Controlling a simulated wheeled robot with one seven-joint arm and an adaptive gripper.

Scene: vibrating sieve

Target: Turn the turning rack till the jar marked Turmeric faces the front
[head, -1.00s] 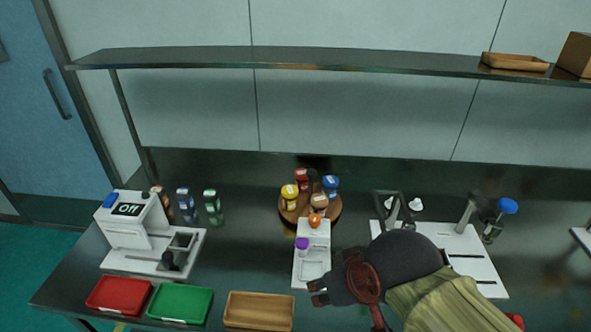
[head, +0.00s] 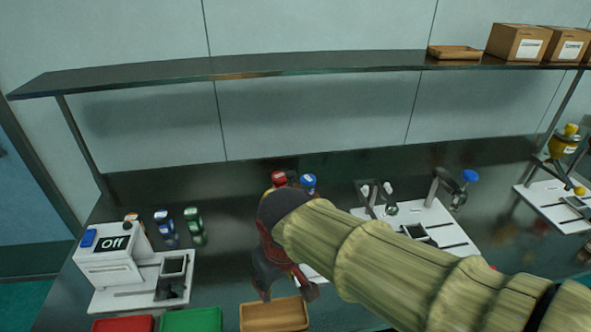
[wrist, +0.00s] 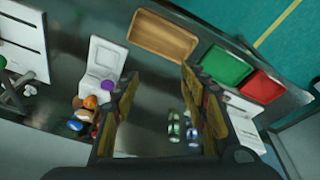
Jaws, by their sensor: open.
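The turning rack is mostly hidden behind my arm in the head view. A red-lidded jar (head: 278,178) and a blue-lidded jar (head: 308,182) show above the arm. In the wrist view, a jar with a blue lid (wrist: 75,125) shows small at the left, among other jars beside my finger. No label is readable, so I cannot tell which jar is Turmeric. My gripper (head: 286,288) is open and empty, in front of the rack and near the brown tray in the picture. Its two spread fingers (wrist: 160,72) also show in the wrist view.
A brown tray (head: 274,315), green tray (head: 192,320) and red tray (head: 123,324) line the front. A white machine reading Off (head: 112,262) is left. A shelf (head: 300,64) hangs behind.

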